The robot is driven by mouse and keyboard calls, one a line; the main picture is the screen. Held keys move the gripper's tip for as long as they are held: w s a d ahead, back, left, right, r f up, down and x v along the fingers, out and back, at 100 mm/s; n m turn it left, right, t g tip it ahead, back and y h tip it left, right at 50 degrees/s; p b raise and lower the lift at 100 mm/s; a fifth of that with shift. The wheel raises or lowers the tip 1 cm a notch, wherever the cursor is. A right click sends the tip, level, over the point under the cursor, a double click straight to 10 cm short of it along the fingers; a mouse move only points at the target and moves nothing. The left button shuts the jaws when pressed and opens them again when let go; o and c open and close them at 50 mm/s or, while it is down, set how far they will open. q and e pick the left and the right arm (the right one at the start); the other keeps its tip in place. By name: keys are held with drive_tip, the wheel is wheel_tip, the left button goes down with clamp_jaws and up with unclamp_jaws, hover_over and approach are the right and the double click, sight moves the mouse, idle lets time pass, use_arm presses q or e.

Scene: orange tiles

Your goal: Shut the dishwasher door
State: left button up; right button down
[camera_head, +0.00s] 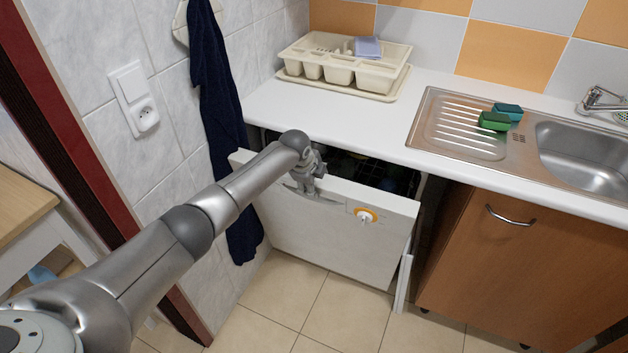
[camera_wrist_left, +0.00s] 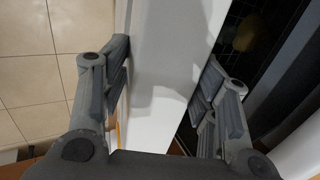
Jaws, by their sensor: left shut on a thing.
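The white dishwasher door (camera_head: 322,235) is partly open, tilted out from under the worktop. An orange-ringed knob sits on its front near the right end. My left gripper (camera_head: 312,186) is at the door's top edge, left of the knob, and shut on it. In the left wrist view, the fingers of my left gripper (camera_wrist_left: 165,80) lie on either side of the white dishwasher door (camera_wrist_left: 170,40). The dark dishwasher interior (camera_head: 392,178) shows in the gap behind the door, with unclear items in it. My right gripper is out of view.
The white worktop (camera_head: 365,125) carries a cream dish rack (camera_head: 345,65) and a steel sink (camera_head: 585,155) with green sponges (camera_head: 495,121) beside it. A wooden cabinet (camera_head: 520,260) stands right of the dishwasher. A dark towel (camera_head: 210,90) hangs at left. The tiled floor (camera_head: 300,300) before the door is clear.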

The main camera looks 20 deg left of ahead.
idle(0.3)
use_arm(q)
drive_tip(key=o, duration=1.2)
drive_tip(key=shift+w, duration=0.1)
drive_tip(key=shift+o, duration=0.5)
drive_tip(key=shift+a+f, duration=0.1)
drive_tip(key=shift+f, duration=0.05)
drive_tip(key=v, duration=1.2)
